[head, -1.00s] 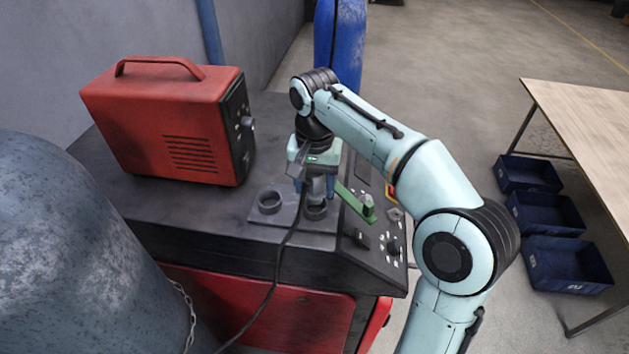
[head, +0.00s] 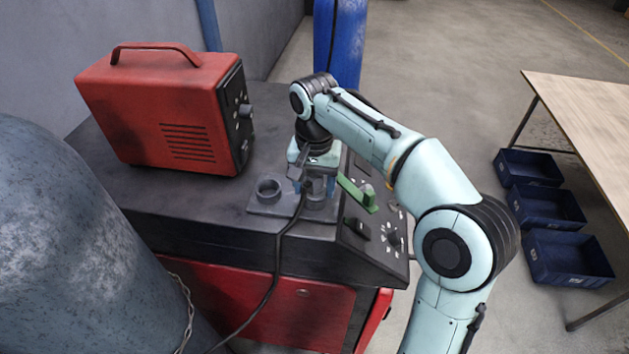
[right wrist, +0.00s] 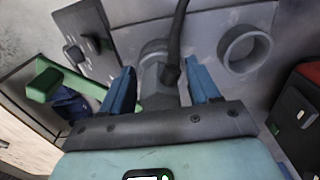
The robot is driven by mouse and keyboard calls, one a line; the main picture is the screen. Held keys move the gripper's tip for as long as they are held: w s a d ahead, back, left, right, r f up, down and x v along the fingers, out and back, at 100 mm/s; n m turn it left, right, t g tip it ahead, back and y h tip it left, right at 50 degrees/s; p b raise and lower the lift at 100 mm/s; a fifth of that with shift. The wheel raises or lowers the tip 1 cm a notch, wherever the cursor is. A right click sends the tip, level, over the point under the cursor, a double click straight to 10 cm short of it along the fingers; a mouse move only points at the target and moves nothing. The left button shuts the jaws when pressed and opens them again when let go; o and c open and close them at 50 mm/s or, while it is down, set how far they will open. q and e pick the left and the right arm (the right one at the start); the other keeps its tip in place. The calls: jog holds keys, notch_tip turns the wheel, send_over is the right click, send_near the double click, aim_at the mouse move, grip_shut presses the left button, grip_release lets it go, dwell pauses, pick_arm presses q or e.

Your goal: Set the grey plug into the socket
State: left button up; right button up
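The grey plug (right wrist: 160,82), with a dark cable from it, is between the blue fingers of my right gripper (head: 317,183). The right wrist view shows the gripper (right wrist: 160,88) with one finger close on each side of the plug. The plug is over the right-hand ring socket (head: 315,205) on a grey plate, its lower end at the ring. How deep it sits is hidden. A second ring socket (head: 268,189), left of it, is empty; it also shows in the right wrist view (right wrist: 245,50). My left gripper is out of view.
A green lever (head: 358,193) and a control panel with knobs (head: 392,237) are close right of the plug. A red machine (head: 165,110) stands behind left. The cable (head: 277,260) hangs over the front edge. A large grey cylinder (head: 75,240) fills the left foreground.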

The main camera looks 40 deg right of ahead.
jog(key=o, duration=0.3)
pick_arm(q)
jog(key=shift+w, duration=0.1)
pick_arm(e)
jog(key=r+p, duration=0.1)
jog(key=r, duration=0.3)
jog(key=r+p, duration=0.1)
jog(key=r, duration=0.3)
jog(key=r+p, duration=0.1)
jog(key=r, duration=0.2)
jog(key=shift+w+r, duration=0.25)
jog(key=shift+r, duration=0.15)
jog(key=shift+w+r, duration=0.1)
jog(key=shift+r, duration=0.45)
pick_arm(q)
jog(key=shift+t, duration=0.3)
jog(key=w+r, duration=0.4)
pick_arm(e)
jog(key=shift+s+r, duration=0.3)
jog(key=shift+s, duration=0.05)
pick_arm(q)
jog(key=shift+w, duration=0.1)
pick_arm(e)
jog(key=shift+w, duration=0.1)
